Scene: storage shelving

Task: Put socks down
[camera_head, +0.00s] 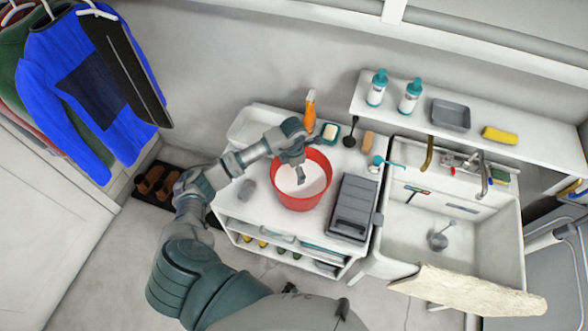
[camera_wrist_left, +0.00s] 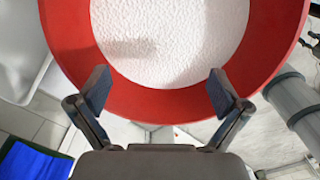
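A red bucket (camera_head: 322,190) stands on the white cabinet top, with a white, textured surface inside. Its red rim also shows in the left wrist view (camera_wrist_left: 65,45). My left gripper (camera_head: 299,178) is over the bucket's opening. In the left wrist view my left gripper (camera_wrist_left: 158,92) has its two fingers wide apart, with nothing between them. I cannot make out any socks; whether any lie in the bucket is not clear. My right gripper is not in view.
A grey lidded box (camera_head: 352,208) stands right of the bucket. An orange bottle (camera_head: 310,110) and a soap dish (camera_head: 330,132) stand behind. A white sink (camera_head: 505,235) is at the right; clothes (camera_head: 75,90) hang at the left.

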